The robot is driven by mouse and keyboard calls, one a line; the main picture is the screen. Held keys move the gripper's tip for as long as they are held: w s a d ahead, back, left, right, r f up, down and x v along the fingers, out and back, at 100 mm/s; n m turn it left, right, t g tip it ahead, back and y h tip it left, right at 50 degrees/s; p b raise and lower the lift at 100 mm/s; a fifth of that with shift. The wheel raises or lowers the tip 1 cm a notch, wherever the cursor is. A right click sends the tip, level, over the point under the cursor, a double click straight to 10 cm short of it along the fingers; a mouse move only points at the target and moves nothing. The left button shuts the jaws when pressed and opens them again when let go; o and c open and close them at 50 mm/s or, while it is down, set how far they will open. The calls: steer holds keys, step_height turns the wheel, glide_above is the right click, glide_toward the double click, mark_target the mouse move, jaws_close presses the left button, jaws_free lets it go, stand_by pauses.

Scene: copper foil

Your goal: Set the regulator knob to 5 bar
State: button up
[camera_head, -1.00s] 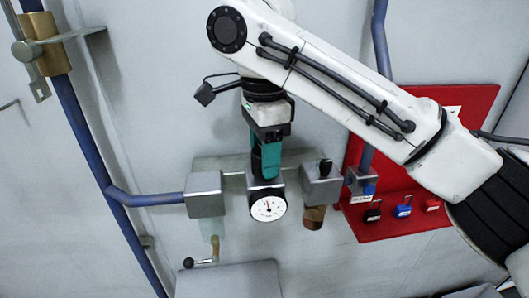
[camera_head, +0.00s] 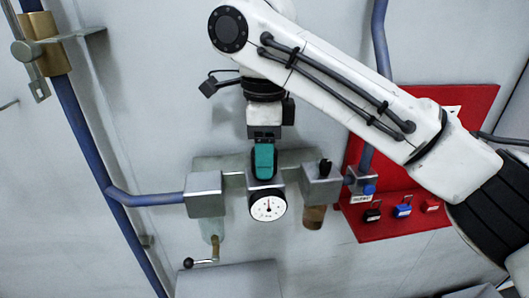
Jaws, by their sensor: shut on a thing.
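The regulator is a grey metal block (camera_head: 265,186) in the middle of a pipe assembly on the wall. Its round white gauge (camera_head: 268,208) faces me, with a dark needle pointing about straight up; the numbers are too small to read. My gripper (camera_head: 264,165) comes down from above onto the top of the block, its teal fingers close together. It is shut on the regulator knob, which the fingers hide. The knob's own setting cannot be seen.
Grey blocks (camera_head: 205,195) and (camera_head: 321,184) flank the regulator, the right one with a black knob. Blue pipes (camera_head: 150,198) run left and up. A red board (camera_head: 425,165) with several padlocks is at right. A small crank lever (camera_head: 200,262) sits below left.

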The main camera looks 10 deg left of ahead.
steer(key=o, duration=1)
steer(key=shift+o, duration=0.2)
step_height(320, 180, up, 11)
steer(key=b, duration=0.1)
steer(key=shift+w, duration=0.15)
steer(key=shift+f, duration=0.15)
